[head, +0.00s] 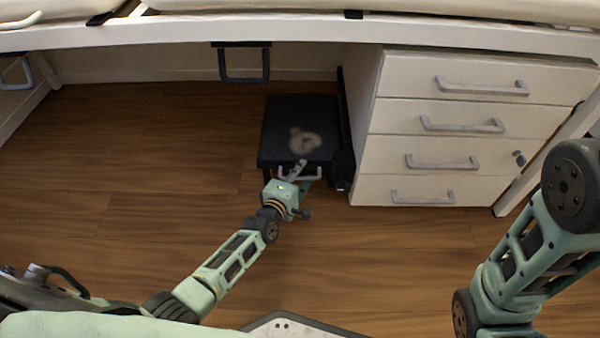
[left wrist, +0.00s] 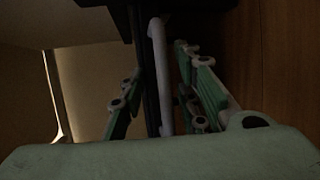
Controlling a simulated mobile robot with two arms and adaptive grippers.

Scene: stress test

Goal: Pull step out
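The step (head: 285,115) is a black box on the wooden floor under the desk, left of the white drawer unit. Its top bears a pale round mark. A light grey handle (head: 284,174) sits on its front face. My left gripper (head: 298,172) is at this handle. In the left wrist view the pale handle bar (left wrist: 157,75) runs between the two green fingers of my left gripper (left wrist: 160,100). The fingers stand apart, with a gap on the left side; contact on the right cannot be told. My right gripper is out of view.
The white drawer unit (head: 450,120) with grey handles stands close to the right of the step. The desk edge (head: 300,33) runs overhead, with a dark handle (head: 243,65) below it. The floor (head: 140,180) to the left is clear.

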